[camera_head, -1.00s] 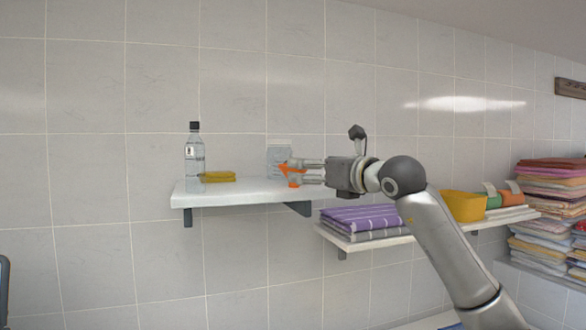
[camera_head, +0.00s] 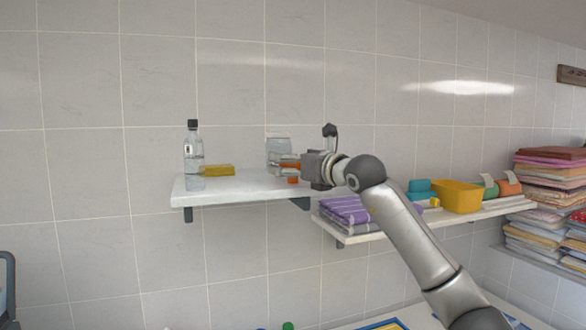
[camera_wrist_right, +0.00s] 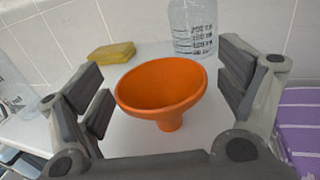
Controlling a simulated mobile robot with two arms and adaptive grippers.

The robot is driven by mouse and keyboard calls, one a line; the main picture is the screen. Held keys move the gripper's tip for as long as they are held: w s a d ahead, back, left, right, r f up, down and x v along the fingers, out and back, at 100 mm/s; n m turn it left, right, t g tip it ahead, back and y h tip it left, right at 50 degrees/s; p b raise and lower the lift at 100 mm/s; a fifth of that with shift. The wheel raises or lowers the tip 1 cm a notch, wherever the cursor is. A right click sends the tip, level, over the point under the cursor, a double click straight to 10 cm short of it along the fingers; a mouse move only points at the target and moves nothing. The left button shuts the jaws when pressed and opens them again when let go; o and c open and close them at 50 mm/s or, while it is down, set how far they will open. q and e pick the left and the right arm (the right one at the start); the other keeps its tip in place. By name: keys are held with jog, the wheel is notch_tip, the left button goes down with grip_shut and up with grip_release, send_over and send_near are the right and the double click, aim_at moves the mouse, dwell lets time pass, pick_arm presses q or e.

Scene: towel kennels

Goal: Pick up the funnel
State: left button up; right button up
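The orange funnel (camera_wrist_right: 160,92) stands on the white shelf, wide mouth tilted toward the camera in the right wrist view. In the head view only parts of the funnel (camera_head: 293,180) show behind my gripper. My right gripper (camera_head: 283,166) is at the right part of the upper shelf, level with the funnel. In the right wrist view my right gripper (camera_wrist_right: 167,95) is open, one finger on each side of the funnel, with gaps between the pads and its rim. My left gripper is not in view.
The upper shelf (camera_head: 240,190) also holds a clear bottle (camera_head: 194,160), a yellow folded cloth (camera_head: 218,170) and a clear container (camera_head: 277,146) behind the funnel. A lower shelf (camera_head: 385,233) at right bears purple towels (camera_head: 345,210) and a yellow bin (camera_head: 458,197).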

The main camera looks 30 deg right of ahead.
jog(key=c, duration=1)
jog(key=shift+o, duration=0.2)
jog(key=shift+r, duration=0.2)
